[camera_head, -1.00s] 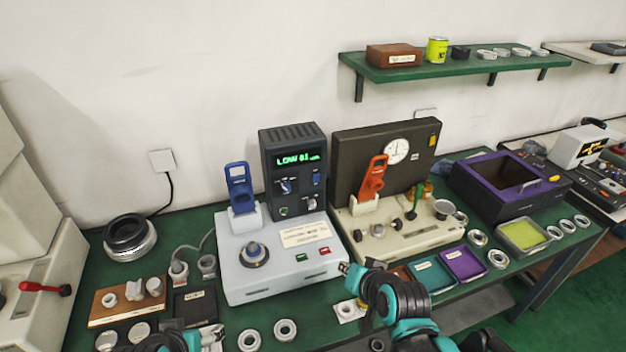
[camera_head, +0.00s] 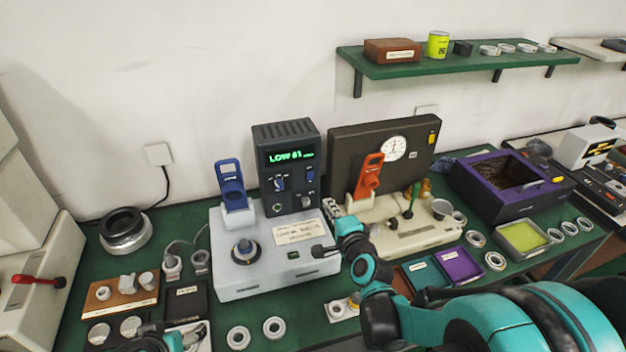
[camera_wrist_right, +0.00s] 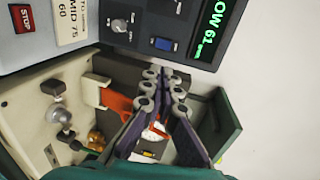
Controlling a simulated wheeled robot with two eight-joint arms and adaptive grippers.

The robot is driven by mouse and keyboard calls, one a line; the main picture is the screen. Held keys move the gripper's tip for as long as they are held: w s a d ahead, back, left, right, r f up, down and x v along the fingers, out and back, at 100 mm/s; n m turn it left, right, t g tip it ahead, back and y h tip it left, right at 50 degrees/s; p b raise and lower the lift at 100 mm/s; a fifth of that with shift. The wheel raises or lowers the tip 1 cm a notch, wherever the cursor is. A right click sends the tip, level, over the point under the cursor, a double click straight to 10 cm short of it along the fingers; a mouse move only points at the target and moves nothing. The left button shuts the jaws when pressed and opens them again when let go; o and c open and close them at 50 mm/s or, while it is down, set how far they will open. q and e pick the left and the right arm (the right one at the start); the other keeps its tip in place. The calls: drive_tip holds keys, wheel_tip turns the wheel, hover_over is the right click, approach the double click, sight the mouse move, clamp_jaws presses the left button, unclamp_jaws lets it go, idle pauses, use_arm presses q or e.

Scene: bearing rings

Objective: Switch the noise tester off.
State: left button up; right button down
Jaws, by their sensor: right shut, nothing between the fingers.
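The noise tester (camera_head: 262,270) is a pale box with a dark display unit (camera_head: 287,150) at its back. Its display glows green with "LOW" and a number, which reads 61 in the right wrist view (camera_wrist_right: 212,28). A blue rocker switch (camera_head: 310,173) sits on the unit's right side; it also shows in the right wrist view (camera_wrist_right: 165,45). My right gripper (camera_head: 328,207) is shut and empty, just in front of the display unit and apart from the switch. The red STOP button shows in the right wrist view (camera_wrist_right: 27,18). My left gripper (camera_head: 188,338) is partly cut off at the bottom edge.
Loose rings and small trays lie along the front.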

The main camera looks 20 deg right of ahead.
drive_tip(key=b, duration=0.3)
approach(311, 173)
drive_tip(key=w, duration=0.1)
drive_tip(key=w+f, duration=0.1)
drive_tip(key=w, duration=0.1)
drive_tip(key=w+f, duration=0.1)
drive_tip(key=w, duration=0.1)
drive_tip(key=shift+a+f, duration=0.1)
drive_tip(key=shift+a, duration=0.05)
drive_tip(key=shift+w, duration=0.7)
drive_tip(key=shift+r, duration=0.2)
drive_tip(key=shift+w+r, duration=0.25)
drive_tip(key=shift+w, duration=0.25)
